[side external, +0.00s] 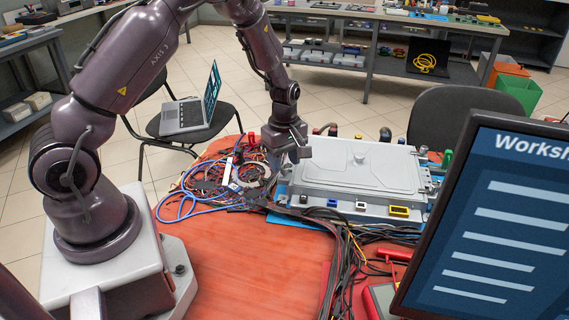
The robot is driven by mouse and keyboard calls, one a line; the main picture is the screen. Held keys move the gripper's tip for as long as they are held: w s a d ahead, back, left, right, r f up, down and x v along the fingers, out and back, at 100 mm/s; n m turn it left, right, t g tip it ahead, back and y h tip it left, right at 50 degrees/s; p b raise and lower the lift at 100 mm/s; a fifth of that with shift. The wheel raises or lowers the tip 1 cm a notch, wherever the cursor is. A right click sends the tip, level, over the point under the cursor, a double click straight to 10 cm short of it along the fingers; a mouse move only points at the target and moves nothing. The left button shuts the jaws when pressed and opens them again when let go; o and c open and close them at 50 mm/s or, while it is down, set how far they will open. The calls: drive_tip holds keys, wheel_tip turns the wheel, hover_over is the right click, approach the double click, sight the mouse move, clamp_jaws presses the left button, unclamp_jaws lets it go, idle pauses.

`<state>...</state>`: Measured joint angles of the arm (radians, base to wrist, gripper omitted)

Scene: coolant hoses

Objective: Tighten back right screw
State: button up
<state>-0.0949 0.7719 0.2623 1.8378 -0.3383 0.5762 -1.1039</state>
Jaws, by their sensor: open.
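My gripper (300,152) points down at the back left corner of a grey metal housing (352,165), as seen in the side external view. It is open, and its fingertips are small and hard to make out against the housing. No single screw can be made out at this size, and the corner under my gripper is partly hidden.
Tangled cables (195,190) lie left of the housing, and a black cable bundle (335,260) runs to the table's front. A monitor (490,225) blocks the right side. The orange table top (250,265) is bare at the front left. A chair with a laptop (185,115) stands behind.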

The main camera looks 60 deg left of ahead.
drive_tip(key=shift+f, duration=0.75)
clamp_jaws()
